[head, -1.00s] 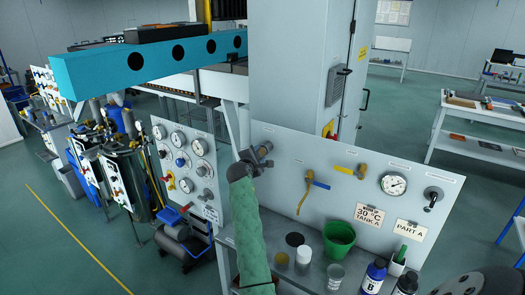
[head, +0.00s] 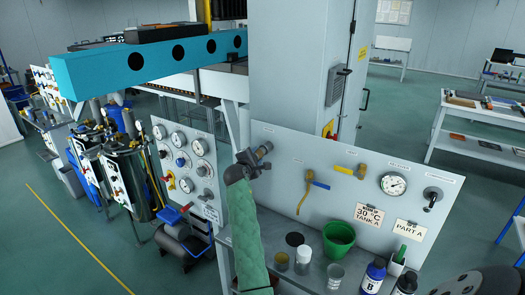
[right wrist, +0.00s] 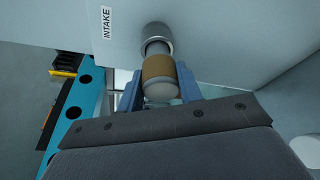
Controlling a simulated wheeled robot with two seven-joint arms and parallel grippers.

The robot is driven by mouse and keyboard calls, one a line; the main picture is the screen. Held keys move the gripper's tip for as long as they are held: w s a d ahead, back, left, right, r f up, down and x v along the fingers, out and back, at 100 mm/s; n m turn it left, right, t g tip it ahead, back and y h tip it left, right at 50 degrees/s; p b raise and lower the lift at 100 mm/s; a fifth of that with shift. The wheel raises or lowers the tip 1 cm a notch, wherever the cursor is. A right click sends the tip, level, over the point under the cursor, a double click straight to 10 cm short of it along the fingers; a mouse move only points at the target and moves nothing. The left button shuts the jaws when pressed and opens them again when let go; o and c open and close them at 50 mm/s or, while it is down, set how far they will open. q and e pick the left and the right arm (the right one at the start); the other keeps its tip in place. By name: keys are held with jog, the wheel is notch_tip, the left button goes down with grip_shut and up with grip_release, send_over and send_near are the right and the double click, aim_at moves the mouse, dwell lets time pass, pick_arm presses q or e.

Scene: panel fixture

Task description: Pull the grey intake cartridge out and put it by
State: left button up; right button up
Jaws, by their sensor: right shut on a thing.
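The grey intake cartridge (right wrist: 160,92) has a brown band and a rounded near end in the right wrist view. A narrower grey length runs from it into a grey collar (right wrist: 156,38) on the panel beside the INTAKE label. My right gripper (right wrist: 159,78) is shut on the cartridge, with a blue finger on each side of the band. In the head view my right gripper (head: 247,161) is at the panel's upper left, at the end of the green-sleeved arm. The collar (head: 264,149) shows just beyond it. My left gripper is not in view.
The white panel (head: 345,212) carries valves, a gauge (head: 394,184) and cards. A second gauge panel (head: 192,172) stands to the left.

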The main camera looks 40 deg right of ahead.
jog(key=shift+s+a+p, duration=0.2)
jog(key=shift+s+a, duration=0.1)
jog(key=shift+a, duration=0.35)
jog(key=shift+s+a+p, duration=0.15)
jog(key=shift+s+a, duration=0.1)
jog(key=shift+a, duration=0.4)
dwell(0.7)
jog(key=shift+s+a+p, duration=0.15)
jog(key=shift+s+a, duration=0.15)
jog(key=shift+a, duration=0.45)
jog(key=shift+s+a+p, duration=0.15)
jog(key=shift+s+a, duration=0.2)
jog(key=shift+a, duration=0.35)
jog(key=shift+s+a+p, duration=0.15)
jog(key=shift+s+a, duration=0.15)
jog(key=shift+a, duration=0.45)
